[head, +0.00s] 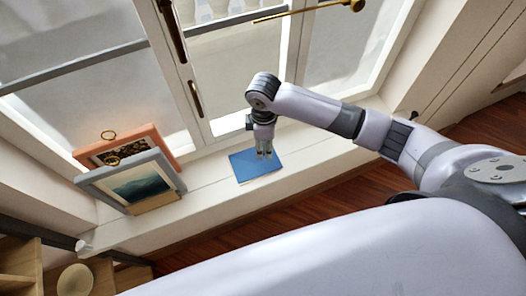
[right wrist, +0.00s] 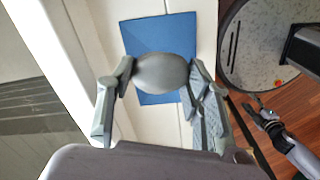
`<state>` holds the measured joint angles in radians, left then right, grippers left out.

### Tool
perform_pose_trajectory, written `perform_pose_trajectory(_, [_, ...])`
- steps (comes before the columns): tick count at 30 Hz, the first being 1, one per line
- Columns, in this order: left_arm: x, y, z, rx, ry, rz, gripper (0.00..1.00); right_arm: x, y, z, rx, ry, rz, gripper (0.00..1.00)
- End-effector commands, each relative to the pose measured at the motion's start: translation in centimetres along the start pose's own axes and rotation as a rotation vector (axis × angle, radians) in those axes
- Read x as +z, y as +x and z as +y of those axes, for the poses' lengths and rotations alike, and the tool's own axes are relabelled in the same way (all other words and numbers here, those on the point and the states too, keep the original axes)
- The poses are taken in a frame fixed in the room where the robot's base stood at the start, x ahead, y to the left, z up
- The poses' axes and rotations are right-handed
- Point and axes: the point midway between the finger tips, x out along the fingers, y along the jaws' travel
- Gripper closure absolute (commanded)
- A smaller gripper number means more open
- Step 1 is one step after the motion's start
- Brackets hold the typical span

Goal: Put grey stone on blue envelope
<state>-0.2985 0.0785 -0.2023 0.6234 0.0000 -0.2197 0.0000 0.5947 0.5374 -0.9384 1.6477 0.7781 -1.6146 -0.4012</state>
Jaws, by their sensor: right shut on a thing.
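The blue envelope (head: 254,167) lies flat on the white window sill in the head view. It also shows in the right wrist view (right wrist: 142,38), partly hidden behind the stone. My right gripper (head: 264,155) points down over the envelope. In the right wrist view my right gripper (right wrist: 161,85) is shut on the smooth oval grey stone (right wrist: 161,72), with a finger on each side of it. The stone appears in front of the envelope; I cannot tell how high it is above it. My left gripper is not in view in the head view.
Two framed pictures, a grey one (head: 172,163) and a red-orange one (head: 163,140), stand on the sill to the left of the envelope. The window with its handle (head: 196,98) rises behind. The sill (head: 315,150) is clear to the right. A wooden shelf (head: 20,262) is at lower left.

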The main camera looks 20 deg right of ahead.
Motion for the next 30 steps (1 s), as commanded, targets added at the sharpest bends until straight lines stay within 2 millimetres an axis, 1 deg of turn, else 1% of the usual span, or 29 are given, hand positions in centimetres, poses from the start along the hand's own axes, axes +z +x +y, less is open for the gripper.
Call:
perform_pose_trajectory(1, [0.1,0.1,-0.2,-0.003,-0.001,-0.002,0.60,0.0,0.6,0.0,-0.002,0.001,-0.001,0.86])
perform_pose_trajectory(7, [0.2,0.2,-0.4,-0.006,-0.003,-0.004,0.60,0.0,1.9,0.0,-0.002,0.000,-0.001,0.86])
perform_pose_trajectory(12, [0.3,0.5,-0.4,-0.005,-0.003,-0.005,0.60,-0.1,4.5,-0.1,-0.002,0.001,0.000,0.86])
perform_pose_trajectory(14, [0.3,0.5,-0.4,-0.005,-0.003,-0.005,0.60,0.0,5.2,0.0,-0.002,0.001,0.000,0.86])
perform_pose_trajectory(25, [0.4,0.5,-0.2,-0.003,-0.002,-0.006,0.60,0.0,5.6,0.0,0.000,0.000,0.000,0.86])
perform_pose_trajectory(26, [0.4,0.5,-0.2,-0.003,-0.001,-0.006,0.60,0.0,5.7,0.0,-0.001,0.000,0.000,0.54])
perform_pose_trajectory(30, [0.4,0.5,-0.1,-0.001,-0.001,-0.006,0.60,0.0,5.6,0.0,0.000,0.000,0.000,0.44])
